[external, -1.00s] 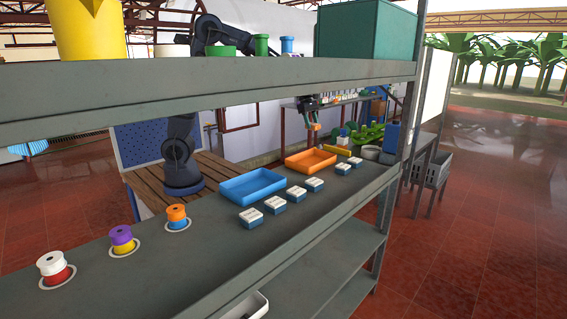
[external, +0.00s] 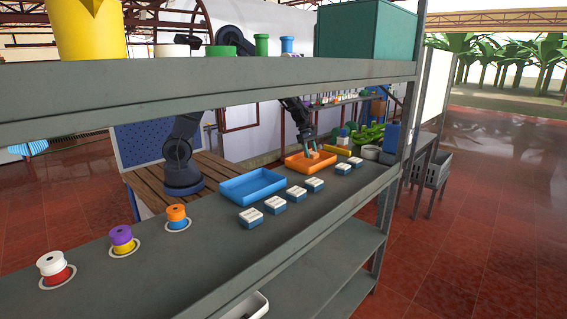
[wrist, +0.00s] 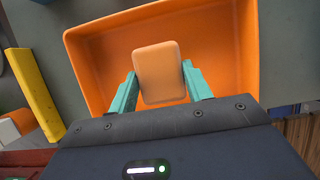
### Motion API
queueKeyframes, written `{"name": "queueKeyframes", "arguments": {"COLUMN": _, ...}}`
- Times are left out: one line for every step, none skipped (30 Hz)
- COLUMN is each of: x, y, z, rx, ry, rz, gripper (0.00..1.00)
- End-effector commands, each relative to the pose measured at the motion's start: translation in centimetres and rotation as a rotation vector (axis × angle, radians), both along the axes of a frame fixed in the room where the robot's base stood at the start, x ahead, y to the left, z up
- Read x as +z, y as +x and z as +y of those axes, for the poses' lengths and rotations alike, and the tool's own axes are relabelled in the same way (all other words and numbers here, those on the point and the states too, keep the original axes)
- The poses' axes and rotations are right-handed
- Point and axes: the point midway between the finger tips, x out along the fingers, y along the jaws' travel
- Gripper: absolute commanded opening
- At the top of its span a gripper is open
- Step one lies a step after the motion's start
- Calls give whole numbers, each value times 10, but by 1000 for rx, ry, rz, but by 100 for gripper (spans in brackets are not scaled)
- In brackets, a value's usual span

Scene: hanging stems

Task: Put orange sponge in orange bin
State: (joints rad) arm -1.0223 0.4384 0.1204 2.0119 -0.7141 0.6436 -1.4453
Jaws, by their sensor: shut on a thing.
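The orange bin (external: 296,164) sits on the grey shelf behind a row of small boxes, and it fills much of the wrist view (wrist: 235,40). The orange sponge (wrist: 160,72) is between the teal fingers of my gripper (wrist: 160,92), which is shut on it. In the wrist view the sponge lies over the inside of the bin. In the external view my gripper (external: 311,154) points down at the bin, with the sponge (external: 314,154) at its fingertips. I cannot tell whether the sponge touches the bin floor.
A blue bin (external: 250,185) stands to the left of the orange bin. Several white-and-blue boxes (external: 275,204) line the shelf in front. A yellow block (wrist: 36,90) lies beside the orange bin. An upper shelf (external: 220,88) spans above. Stacked spools (external: 122,238) stand at the left.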

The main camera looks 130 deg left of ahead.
Motion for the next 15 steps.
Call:
{"name": "queueKeyframes", "arguments": {"x": -8, "y": 0, "z": 0, "rx": 1, "ry": -4, "rz": 1, "gripper": 28}}
{"name": "queueKeyframes", "arguments": {"x": -12, "y": 0, "z": 0, "rx": 1, "ry": -4, "rz": 1, "gripper": 28}}
{"name": "queueKeyframes", "arguments": {"x": -18, "y": 0, "z": 0, "rx": 1, "ry": -3, "rz": 1, "gripper": 28}}
{"name": "queueKeyframes", "arguments": {"x": -22, "y": -1, "z": 0, "rx": 2, "ry": -4, "rz": 1, "gripper": 28}}
{"name": "queueKeyframes", "arguments": {"x": -26, "y": -1, "z": 0, "rx": 1, "ry": -4, "rz": 1, "gripper": 28}}
{"name": "queueKeyframes", "arguments": {"x": -30, "y": -1, "z": 0, "rx": 0, "ry": -2, "rz": 1, "gripper": 28}}
{"name": "queueKeyframes", "arguments": {"x": -31, "y": 0, "z": 0, "rx": 0, "ry": -2, "rz": 1, "gripper": 28}}
{"name": "queueKeyframes", "arguments": {"x": -32, "y": 0, "z": 0, "rx": 0, "ry": -1, "rz": 0, "gripper": 28}}
{"name": "queueKeyframes", "arguments": {"x": -33, "y": 0, "z": 0, "rx": 0, "ry": -1, "rz": 0, "gripper": 28}}
{"name": "queueKeyframes", "arguments": {"x": -32, "y": 0, "z": 0, "rx": 0, "ry": 0, "rz": 0, "gripper": 28}}
{"name": "queueKeyframes", "arguments": {"x": -32, "y": 0, "z": 0, "rx": 0, "ry": 0, "rz": 0, "gripper": 28}}
{"name": "queueKeyframes", "arguments": {"x": -32, "y": 0, "z": 0, "rx": 0, "ry": 0, "rz": 0, "gripper": 28}}
{"name": "queueKeyframes", "arguments": {"x": -32, "y": 0, "z": 0, "rx": 0, "ry": 0, "rz": 0, "gripper": 28}}
{"name": "queueKeyframes", "arguments": {"x": -32, "y": 0, "z": 0, "rx": 0, "ry": 0, "rz": 0, "gripper": 28}}
{"name": "queueKeyframes", "arguments": {"x": -32, "y": 0, "z": 0, "rx": 0, "ry": -1, "rz": 0, "gripper": 28}}
